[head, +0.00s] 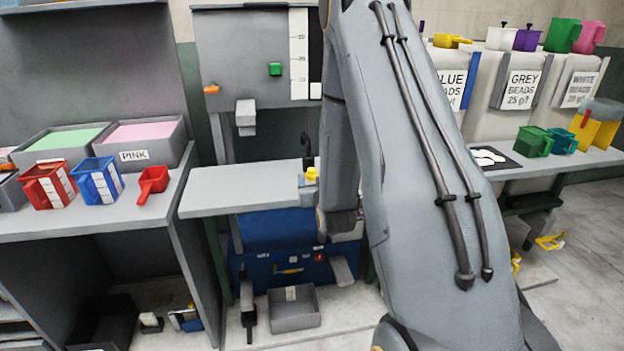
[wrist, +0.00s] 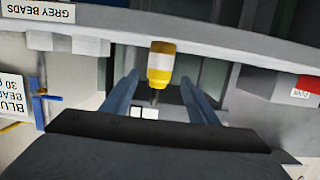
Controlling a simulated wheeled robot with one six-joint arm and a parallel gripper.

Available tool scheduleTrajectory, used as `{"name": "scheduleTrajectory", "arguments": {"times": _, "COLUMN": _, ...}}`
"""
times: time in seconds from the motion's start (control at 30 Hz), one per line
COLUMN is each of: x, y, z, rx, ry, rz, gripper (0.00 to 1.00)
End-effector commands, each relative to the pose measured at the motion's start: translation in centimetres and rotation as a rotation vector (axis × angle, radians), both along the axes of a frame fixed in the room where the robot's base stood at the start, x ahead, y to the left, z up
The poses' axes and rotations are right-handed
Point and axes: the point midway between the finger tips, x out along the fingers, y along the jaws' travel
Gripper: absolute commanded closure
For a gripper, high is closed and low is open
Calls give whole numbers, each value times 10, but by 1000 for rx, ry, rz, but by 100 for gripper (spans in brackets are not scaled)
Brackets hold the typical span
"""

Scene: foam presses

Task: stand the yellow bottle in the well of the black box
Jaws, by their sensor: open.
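The yellow bottle (head: 311,175) shows small at the right end of a grey shelf in the head view, partly hidden by my arm. In the wrist view the bottle (wrist: 160,62) is yellow with a pale band. It lies between and a little beyond the fingertips of my gripper (wrist: 160,76). The two blue-grey fingers are apart, with visible gaps on both sides of the bottle. I cannot make out a black box with a well for certain in either view.
The grey shelf (head: 240,197) is bare to the left of the bottle. Red (head: 48,185) and blue (head: 97,180) containers and a red scoop (head: 152,183) stand on the left bench. A grey bin (head: 293,308) is on the floor. Green (head: 533,142) and teal cups stand on the right bench.

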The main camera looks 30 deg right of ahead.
Motion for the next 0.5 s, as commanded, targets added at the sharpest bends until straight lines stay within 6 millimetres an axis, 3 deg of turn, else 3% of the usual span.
{"name": "scheduleTrajectory", "arguments": {"times": 0.23, "x": 32, "y": -11, "z": -5, "rx": 0, "ry": 1, "rz": 0, "gripper": 46}}
{"name": "scheduleTrajectory", "arguments": {"times": 0.5, "x": 40, "y": -13, "z": -8, "rx": 0, "ry": 1, "rz": 0, "gripper": 46}}
